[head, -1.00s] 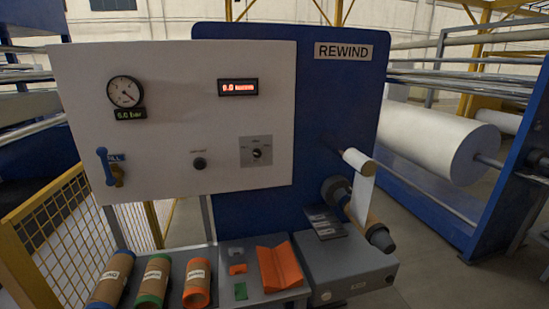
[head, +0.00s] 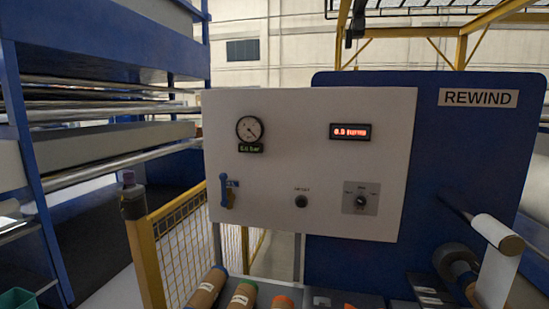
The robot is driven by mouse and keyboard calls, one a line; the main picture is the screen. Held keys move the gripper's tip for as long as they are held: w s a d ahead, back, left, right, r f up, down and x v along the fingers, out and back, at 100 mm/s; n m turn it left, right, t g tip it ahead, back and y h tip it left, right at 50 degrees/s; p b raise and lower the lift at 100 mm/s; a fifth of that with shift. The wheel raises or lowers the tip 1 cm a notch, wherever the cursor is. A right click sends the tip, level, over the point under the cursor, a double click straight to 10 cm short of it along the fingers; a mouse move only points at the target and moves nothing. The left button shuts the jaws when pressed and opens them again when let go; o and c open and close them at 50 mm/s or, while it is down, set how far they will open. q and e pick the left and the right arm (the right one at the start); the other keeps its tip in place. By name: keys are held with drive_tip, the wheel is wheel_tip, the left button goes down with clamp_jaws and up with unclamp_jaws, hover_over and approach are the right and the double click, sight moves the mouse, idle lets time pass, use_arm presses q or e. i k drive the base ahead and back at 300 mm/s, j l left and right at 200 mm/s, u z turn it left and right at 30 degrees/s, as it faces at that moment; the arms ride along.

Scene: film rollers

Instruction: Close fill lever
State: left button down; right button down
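The fill lever (head: 224,190) is a blue handle at the lower left of the white control panel (head: 285,190). It stands about upright, on a brass-coloured valve body (head: 230,201), and partly covers a small blue label. The pressure gauge (head: 249,129) above it has a green readout (head: 251,149) that looks like 6.0 bar. Neither of my grippers shows in the head view.
A yellow mesh fence (head: 185,237) with a dark-topped post (head: 132,195) stands left of and below the panel. Several cardboard cores (head: 207,290) lie at the bottom. The blue REWIND machine (head: 430,150) with its white film roll (head: 495,262) is at right.

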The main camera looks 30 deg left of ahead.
sight(224, 204)
drive_tip(key=u, duration=1.25)
